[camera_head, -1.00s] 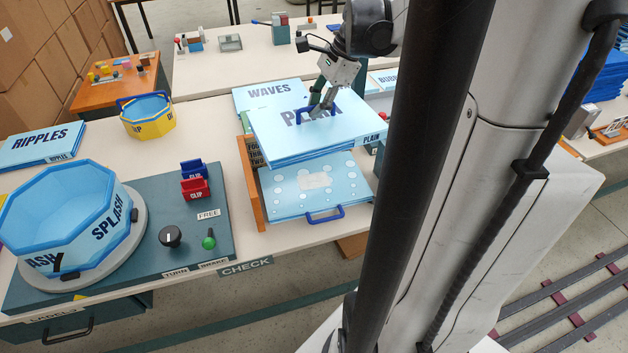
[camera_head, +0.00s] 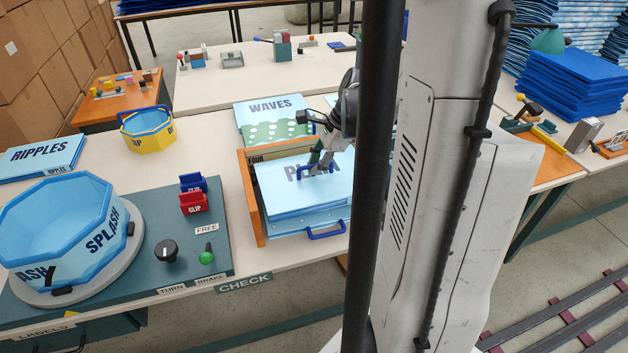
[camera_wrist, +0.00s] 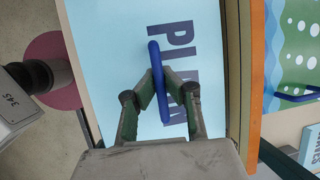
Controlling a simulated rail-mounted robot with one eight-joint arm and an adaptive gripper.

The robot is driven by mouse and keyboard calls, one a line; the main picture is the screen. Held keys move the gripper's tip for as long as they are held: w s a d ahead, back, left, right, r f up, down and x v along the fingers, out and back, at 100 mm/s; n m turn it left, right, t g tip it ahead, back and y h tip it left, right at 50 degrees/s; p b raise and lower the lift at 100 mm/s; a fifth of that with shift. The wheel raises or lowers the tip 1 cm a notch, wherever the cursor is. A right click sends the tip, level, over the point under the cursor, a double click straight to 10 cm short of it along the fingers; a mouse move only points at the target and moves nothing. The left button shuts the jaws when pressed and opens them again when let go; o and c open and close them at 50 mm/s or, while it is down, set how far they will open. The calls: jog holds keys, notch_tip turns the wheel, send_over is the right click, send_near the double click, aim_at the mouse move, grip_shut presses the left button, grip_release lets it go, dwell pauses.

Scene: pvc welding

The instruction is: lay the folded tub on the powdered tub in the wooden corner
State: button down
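The folded tub (camera_head: 320,190) is a flat light-blue stack lettered PLAIN, with a blue handle on top. My gripper (camera_head: 318,165) is shut on that handle; in the wrist view the handle (camera_wrist: 157,60) lies between the fingertips (camera_wrist: 160,82), and part of the lettering is hidden. The powdered tub (camera_head: 335,221) is beneath, mostly covered; its front edge and front blue handle show. The wooden corner (camera_head: 251,200) runs along the left and back of the stack. The folded tub lies roughly level and close over the powdered tub; I cannot tell whether they touch.
A WAVES pack (camera_head: 270,107) with a green dotted front lies behind the corner. At left, a blue octagonal SPLASH tub (camera_head: 65,225) stands on a turntable beside red and blue clip holders (camera_head: 193,200). The table front near the CHECK label (camera_head: 244,283) is clear.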

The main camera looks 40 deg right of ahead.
aim_at(315, 179)
jog(key=shift+f+b, duration=0.4)
jog(key=shift+f, duration=1.8)
jog(key=shift+f, duration=0.15)
jog(key=c, duration=1.9)
grip_release()
jog(key=p+v, duration=0.2)
jog(key=v, duration=1)
